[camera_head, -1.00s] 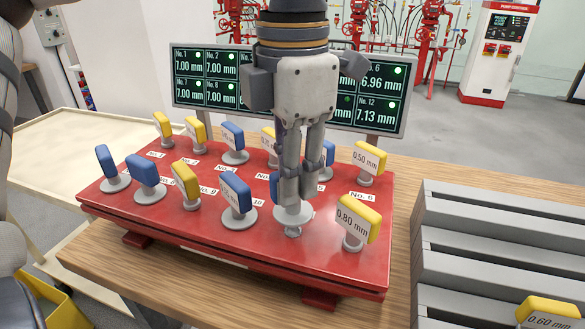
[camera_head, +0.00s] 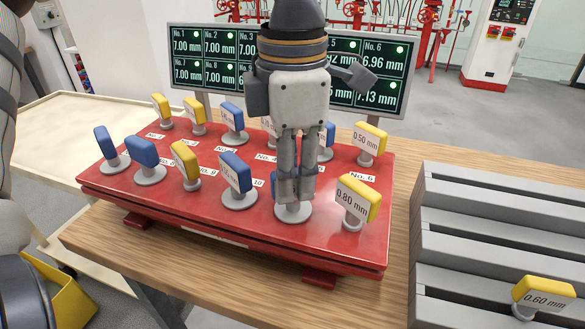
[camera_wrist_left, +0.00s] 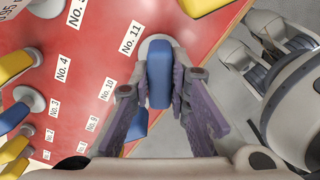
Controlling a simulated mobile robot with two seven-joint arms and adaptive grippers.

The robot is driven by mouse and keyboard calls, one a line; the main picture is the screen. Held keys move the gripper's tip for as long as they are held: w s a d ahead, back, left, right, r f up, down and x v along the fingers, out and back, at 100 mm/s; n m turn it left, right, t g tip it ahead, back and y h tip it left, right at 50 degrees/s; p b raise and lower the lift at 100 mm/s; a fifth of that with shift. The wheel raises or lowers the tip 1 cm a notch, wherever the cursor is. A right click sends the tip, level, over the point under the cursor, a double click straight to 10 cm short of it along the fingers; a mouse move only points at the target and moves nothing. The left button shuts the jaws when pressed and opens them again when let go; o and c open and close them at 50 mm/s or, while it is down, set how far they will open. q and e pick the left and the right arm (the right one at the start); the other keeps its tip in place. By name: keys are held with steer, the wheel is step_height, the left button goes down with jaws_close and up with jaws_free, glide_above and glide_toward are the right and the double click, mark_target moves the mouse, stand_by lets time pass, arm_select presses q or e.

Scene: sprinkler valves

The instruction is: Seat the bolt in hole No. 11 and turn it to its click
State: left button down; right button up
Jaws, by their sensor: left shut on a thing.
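My left gripper (camera_head: 294,192) points down at the near right part of the red plate (camera_head: 135,202). It is shut on a bolt with a blue head (camera_wrist_left: 160,75), which shows between its fingers in the left wrist view. The bolt's round grey flange (camera_head: 293,214) shows below the fingertips and appears to lie on the plate, beside the label No. 11 (camera_wrist_left: 131,37). The hole and shank are hidden beneath it. My right gripper is in neither current view.
Blue- and yellow-headed bolts stand close by, including the yellow 0.80 mm one (camera_head: 359,199) to the right. A display (camera_head: 213,98) stands behind; my gripper covers part of it. A grey slotted rack (camera_head: 485,220) with a yellow 0.60 mm bolt (camera_head: 545,292) is at right.

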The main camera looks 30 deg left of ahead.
arm_select(q)
steer(key=m, duration=0.4)
steer(key=shift+m, duration=0.4)
steer(key=m, duration=0.4)
steer(key=c, duration=1.4)
jaws_free()
steer(key=shift+c, duration=0.2)
steer(key=shift+r, duration=0.1)
step_height(320, 180, up, 9)
steer(key=shift+f, duration=0.1)
